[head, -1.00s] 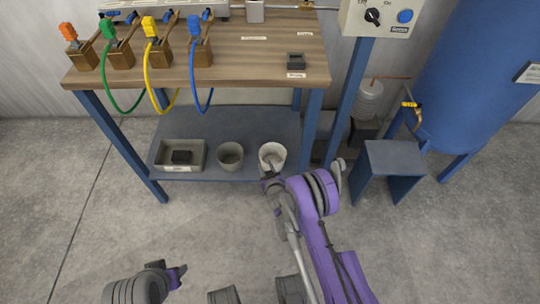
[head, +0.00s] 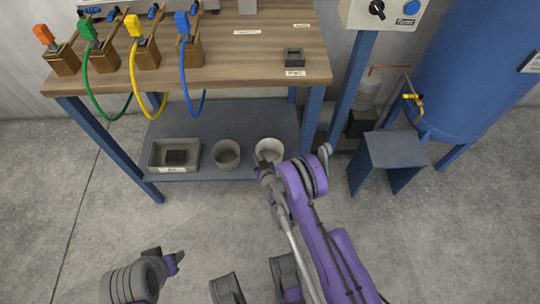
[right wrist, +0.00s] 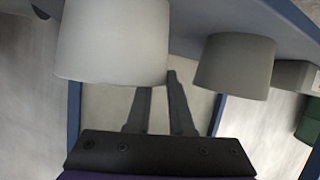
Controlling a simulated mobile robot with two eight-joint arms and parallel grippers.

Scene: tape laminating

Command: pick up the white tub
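The white tub (head: 268,146) stands at the front right of the lower shelf under the workbench. In the right wrist view the white tub (right wrist: 112,45) fills the upper left, close to the camera. My right gripper (right wrist: 160,82) is open, with a gap between its two dark fingers. The left finger's tip is hidden by the tub; the other finger lies just right of it. I cannot tell whether they touch. In the head view my right gripper (head: 264,170) is at the tub's front side.
A grey tub (head: 226,154) stands just left of the white one; it also shows in the right wrist view (right wrist: 236,66). A grey tray (head: 153,158) with a dark block sits further left. Bench legs (head: 313,120) and a blue stand (head: 395,150) are to the right.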

